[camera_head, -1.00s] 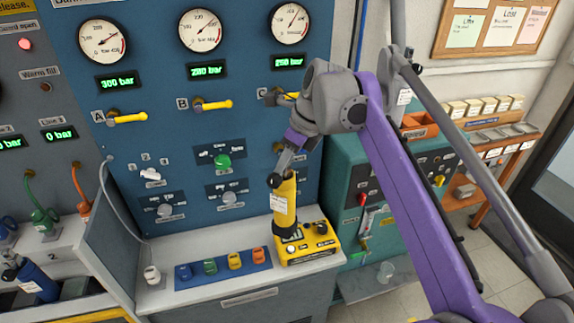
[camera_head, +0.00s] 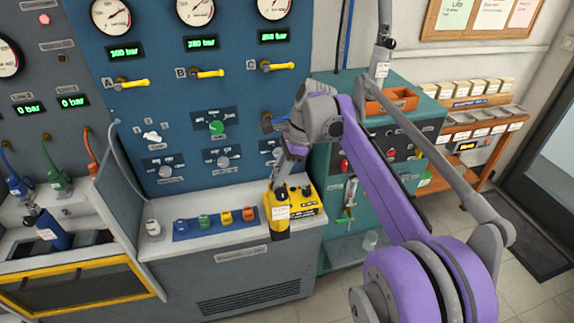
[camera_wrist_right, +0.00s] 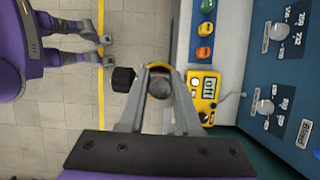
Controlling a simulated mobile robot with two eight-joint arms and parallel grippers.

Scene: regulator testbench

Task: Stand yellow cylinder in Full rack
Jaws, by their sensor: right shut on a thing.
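The yellow cylinder (camera_head: 280,216) hangs roughly upright below my right gripper (camera_head: 278,180), with a white label on its side. In the head view it overlaps the yellow tester box on the bench. In the right wrist view the fingers (camera_wrist_right: 160,70) are shut around the cylinder's top (camera_wrist_right: 160,87), with a black knob to the left and floor beyond. A purple and grey arm part, perhaps my left gripper (camera_wrist_right: 103,50), shows at the upper left of the wrist view; its opening is unclear. I cannot identify the Full rack in either view.
The yellow tester box (camera_head: 305,200) stands at the bench's right end, beside a blue strip (camera_head: 190,231) with several coloured knobs. A yellow-framed glazed bay (camera_head: 78,286) is at the lower left, below a blue cylinder (camera_head: 50,232). A teal cabinet (camera_head: 335,120) stands right. Floor is open there.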

